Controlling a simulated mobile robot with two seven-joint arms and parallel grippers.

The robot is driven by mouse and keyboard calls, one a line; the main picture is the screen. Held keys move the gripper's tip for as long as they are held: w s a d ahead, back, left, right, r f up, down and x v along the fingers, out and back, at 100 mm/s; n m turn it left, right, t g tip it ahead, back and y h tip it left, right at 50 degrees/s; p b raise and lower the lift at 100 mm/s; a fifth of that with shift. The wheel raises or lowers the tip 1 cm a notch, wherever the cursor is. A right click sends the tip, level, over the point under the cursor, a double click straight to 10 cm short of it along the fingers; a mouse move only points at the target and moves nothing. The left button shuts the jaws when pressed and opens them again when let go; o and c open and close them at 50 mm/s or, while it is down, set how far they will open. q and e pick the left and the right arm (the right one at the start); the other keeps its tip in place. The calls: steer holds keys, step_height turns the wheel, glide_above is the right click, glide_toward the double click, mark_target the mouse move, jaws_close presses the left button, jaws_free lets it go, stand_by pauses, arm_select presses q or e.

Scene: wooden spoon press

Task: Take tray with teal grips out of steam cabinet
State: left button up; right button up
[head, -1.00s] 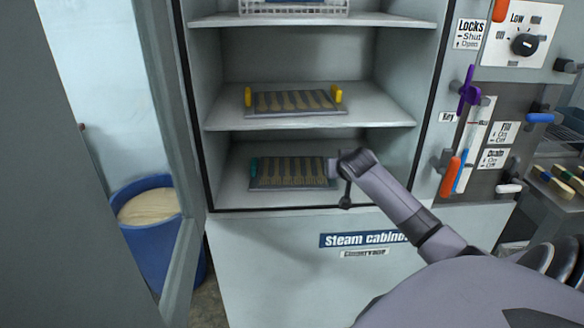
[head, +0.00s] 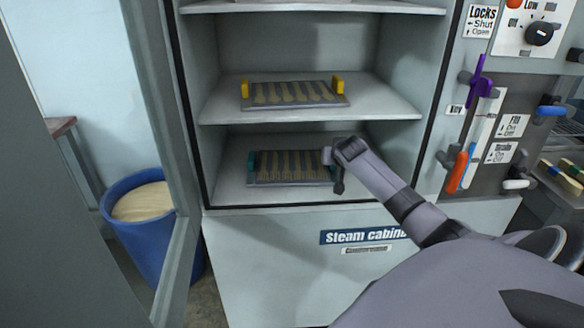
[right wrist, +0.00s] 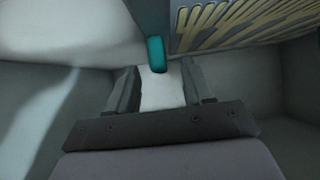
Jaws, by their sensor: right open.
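The tray with teal grips (head: 290,168) lies on the lowest visible shelf of the open steam cabinet (head: 265,245), with wooden spoon shapes on it. Its left teal grip (head: 252,163) shows in the head view. My right gripper (head: 328,156) is at the tray's right end and covers the grip there. In the right wrist view, my right gripper (right wrist: 161,74) is open, and a teal grip (right wrist: 156,52) stands just beyond the gap between its fingers, beside the spoon-patterned tray (right wrist: 225,25). I cannot tell whether they touch. My left gripper is not in view.
A similar tray with yellow grips (head: 292,94) lies on the shelf above. The open cabinet door (head: 165,120) stands at the left, near a blue bucket (head: 150,240) of pale material. Purple (head: 476,90) and orange (head: 459,170) handles are on the right panel.

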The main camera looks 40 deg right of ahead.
steer(key=shift+x, duration=1.2)
jaws_close()
steer(key=shift+r, duration=0.1)
